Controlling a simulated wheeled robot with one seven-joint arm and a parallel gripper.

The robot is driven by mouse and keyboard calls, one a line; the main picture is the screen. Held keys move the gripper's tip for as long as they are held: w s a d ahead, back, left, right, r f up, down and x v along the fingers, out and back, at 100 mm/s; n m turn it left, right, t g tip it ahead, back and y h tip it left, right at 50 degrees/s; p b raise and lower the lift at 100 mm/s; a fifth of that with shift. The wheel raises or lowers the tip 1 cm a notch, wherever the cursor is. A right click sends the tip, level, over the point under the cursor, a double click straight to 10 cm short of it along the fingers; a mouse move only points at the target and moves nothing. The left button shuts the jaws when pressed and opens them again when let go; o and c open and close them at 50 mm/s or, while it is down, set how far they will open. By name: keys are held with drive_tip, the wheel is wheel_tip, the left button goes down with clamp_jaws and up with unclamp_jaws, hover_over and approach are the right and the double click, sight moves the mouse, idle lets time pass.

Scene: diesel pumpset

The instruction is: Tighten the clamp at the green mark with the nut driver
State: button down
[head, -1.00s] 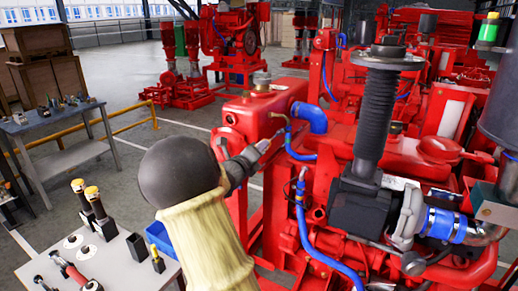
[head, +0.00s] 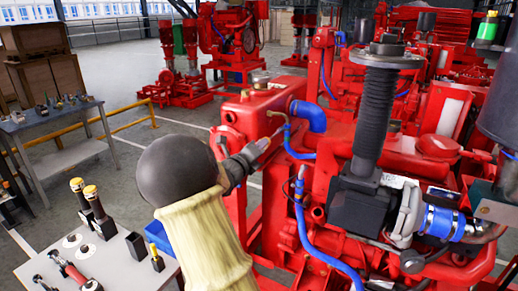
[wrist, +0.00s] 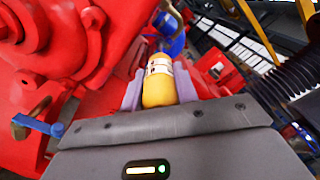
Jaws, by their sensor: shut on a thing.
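My gripper (wrist: 160,88) is shut on the yellow-handled nut driver (wrist: 158,90), with one pale finger on each side of the handle. The driver points away from the wrist, toward a blue hose (wrist: 168,46) beyond it; its tip is hidden. In the head view my gripper (head: 243,163) is at the end of my arm, in front of the red engine, left of a blue hose elbow (head: 309,116).
The red engine (head: 400,155) fills the right, with a black corrugated pipe (head: 372,115) and thin blue hoses (head: 325,255). A tool table (head: 110,262) stands at lower left. A workbench (head: 60,117) is farther left. Open floor lies between the bench and engine.

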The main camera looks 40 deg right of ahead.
drive_tip(key=shift+w+d, duration=0.25)
drive_tip(key=shift+d, duration=0.25)
idle(0.6)
